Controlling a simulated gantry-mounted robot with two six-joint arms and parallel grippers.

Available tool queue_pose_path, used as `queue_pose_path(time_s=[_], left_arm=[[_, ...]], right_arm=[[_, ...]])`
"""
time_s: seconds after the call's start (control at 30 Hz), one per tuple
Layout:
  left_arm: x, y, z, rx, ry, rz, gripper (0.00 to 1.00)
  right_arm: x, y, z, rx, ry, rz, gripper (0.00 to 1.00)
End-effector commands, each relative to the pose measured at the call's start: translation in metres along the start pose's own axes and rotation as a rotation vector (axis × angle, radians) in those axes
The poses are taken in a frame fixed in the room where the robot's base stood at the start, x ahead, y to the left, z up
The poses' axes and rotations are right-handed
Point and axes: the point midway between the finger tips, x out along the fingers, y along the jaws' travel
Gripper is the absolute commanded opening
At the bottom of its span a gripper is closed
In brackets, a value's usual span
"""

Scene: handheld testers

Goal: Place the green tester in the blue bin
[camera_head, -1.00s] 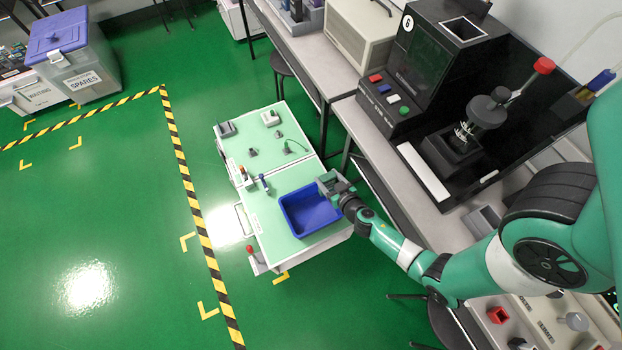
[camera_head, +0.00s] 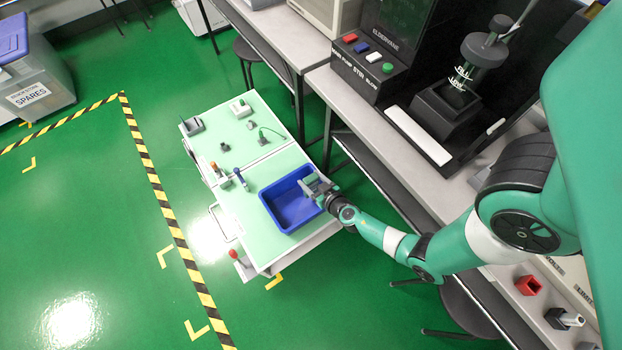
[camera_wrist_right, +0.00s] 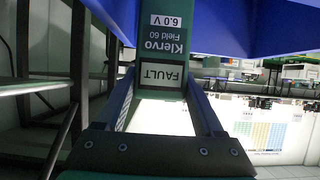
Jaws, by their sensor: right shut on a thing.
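My right gripper (camera_head: 315,187) is shut on the green tester (camera_wrist_right: 165,40). In the right wrist view the tester is dark green, with printing that reads Klervo Field 60, 6.0 V and FAULT. The blue bin (camera_head: 287,210) sits on the pale green top of the cart. In the head view the gripper is at the bin's upper right corner, overlapping its rim. Blue bin walls also show behind the tester in the right wrist view (camera_wrist_right: 270,28). The head view does not clearly show the tester's height above the bin. My left gripper is not in view.
The cart top (camera_head: 250,165) bears several small devices, including a green one with a cable (camera_head: 263,136) and a white one (camera_head: 240,108) at the back. A bench with a black machine (camera_head: 440,105) stands to the right.

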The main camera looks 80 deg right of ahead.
Motion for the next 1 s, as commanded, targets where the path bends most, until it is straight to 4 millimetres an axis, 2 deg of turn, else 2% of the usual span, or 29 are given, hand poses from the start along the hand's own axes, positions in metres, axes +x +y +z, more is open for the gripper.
queue_pose_path(time_s=[0.27, 0.67, 0.7, 0.77, 1.0], left_arm=[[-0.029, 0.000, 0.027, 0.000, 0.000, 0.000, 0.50], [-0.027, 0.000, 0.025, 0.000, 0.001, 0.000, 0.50], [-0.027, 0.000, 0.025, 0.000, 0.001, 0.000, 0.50], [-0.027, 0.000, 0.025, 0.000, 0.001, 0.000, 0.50], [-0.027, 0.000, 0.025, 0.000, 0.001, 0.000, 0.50]], right_arm=[[0.020, 0.000, 0.040, -0.002, 0.000, 0.001, 0.06], [0.020, 0.001, 0.042, -0.002, 0.000, 0.002, 0.06], [0.020, 0.001, 0.042, -0.001, -0.001, 0.002, 0.75], [0.020, 0.001, 0.042, 0.000, -0.001, 0.002, 0.82], [0.020, 0.000, 0.042, 0.000, -0.001, 0.002, 0.82]])
